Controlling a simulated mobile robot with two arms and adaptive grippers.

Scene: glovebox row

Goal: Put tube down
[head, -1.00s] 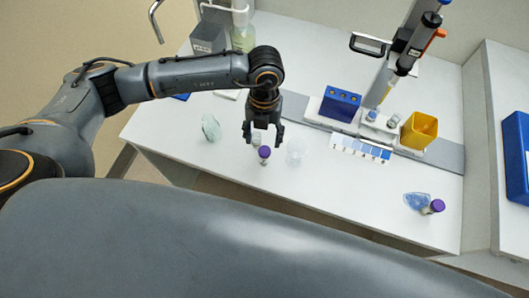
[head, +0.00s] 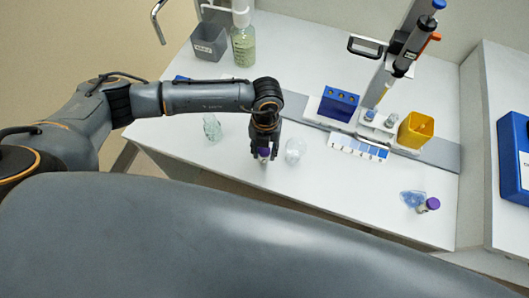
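A small tube with a purple cap (head: 263,153) is near the front edge of the white bench, below my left gripper. My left gripper (head: 264,148) points down, with its fingers on both sides of the cap. Whether the fingers press on the tube cannot be told from here. The tube's lower part shows below the fingers and seems to be at the bench surface. A second purple-capped tube (head: 432,204) is at the bench's right front, beside a blue, clear item (head: 412,199). My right gripper is not in view.
A clear round dish or cup (head: 295,151) stands close right of my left gripper. A clear greenish item (head: 212,128) is to its left. Behind are a blue rack (head: 339,103), a pipette stand, a yellow bin (head: 416,130) and a colour strip (head: 358,147). The front centre-right bench is clear.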

